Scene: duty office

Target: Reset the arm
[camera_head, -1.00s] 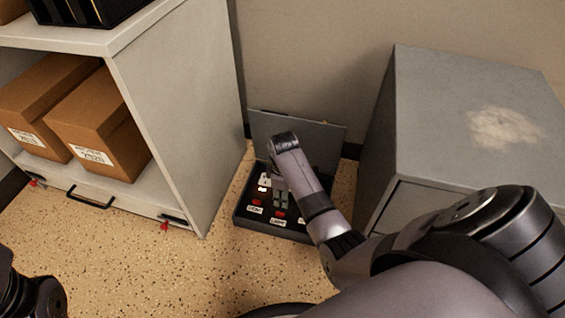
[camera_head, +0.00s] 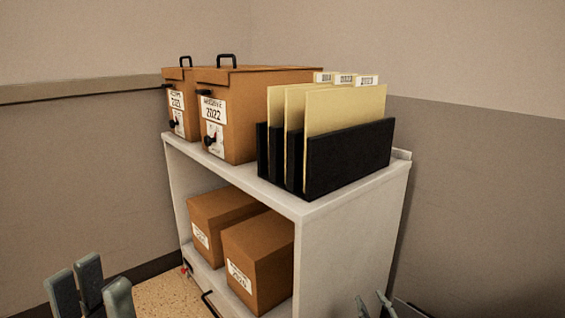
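My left gripper (camera_head: 90,284) shows at the bottom left corner, with its grey finger pads pointing up and apart. It is open with nothing seen between the pads. My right gripper (camera_head: 373,303) shows only by its fingertips at the bottom edge, right of centre. The tips stand apart, and no held thing shows between them. The rest of both arms is out of view. Both grippers appear in front of the shelf unit.
A white shelf unit (camera_head: 350,222) stands ahead. Its top bears brown archive boxes (camera_head: 240,138) and a black file holder (camera_head: 350,158) with cream folders (camera_head: 343,108). Two brown boxes (camera_head: 262,258) sit on the lower shelf. A little speckled floor (camera_head: 165,294) shows at lower left.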

